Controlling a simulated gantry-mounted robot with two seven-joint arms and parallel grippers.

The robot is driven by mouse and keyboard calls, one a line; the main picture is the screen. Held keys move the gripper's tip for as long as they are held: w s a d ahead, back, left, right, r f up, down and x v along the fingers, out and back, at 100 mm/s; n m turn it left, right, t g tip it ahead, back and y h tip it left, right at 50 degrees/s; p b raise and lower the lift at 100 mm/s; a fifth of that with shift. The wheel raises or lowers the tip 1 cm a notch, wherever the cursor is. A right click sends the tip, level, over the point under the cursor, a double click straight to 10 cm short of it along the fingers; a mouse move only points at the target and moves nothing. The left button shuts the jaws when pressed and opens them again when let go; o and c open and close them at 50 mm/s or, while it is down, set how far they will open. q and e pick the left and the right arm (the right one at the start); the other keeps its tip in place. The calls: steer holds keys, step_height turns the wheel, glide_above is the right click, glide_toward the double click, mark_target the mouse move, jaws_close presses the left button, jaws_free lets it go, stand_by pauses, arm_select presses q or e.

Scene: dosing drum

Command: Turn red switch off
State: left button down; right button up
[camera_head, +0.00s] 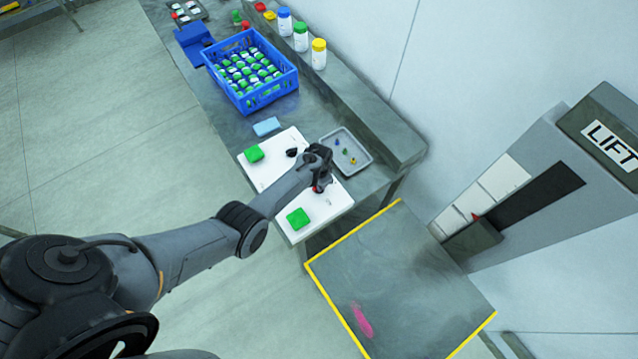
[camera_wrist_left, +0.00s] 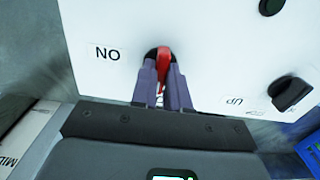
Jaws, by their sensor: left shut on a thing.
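The red switch (camera_wrist_left: 162,62) sits in a dark round mount on the white panel (camera_wrist_left: 208,50) in the left wrist view. My left gripper (camera_wrist_left: 163,80) is shut on the red switch, one finger on each side. A label reading "NO" in this view lies left of the switch. In the head view my left gripper (camera_head: 320,180) is over the white panel (camera_head: 285,190), with a little red showing beneath it. The fingers hide the lower part of the switch. My right gripper is not in view.
A black knob (camera_wrist_left: 290,92) stands right of the red switch. A grey tray (camera_head: 366,168) is just right of the gripper. A blue crate (camera_head: 290,83) with bottles stands farther back. A yellow-edged platform (camera_head: 400,285) is at lower right.

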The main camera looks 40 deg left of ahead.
arm_select(q)
steer(key=c, duration=1.1)
jaws_free()
steer(key=shift+r, duration=0.5)
steer(key=shift+r+p, duration=0.85)
steer(key=shift+r, duration=4.05)
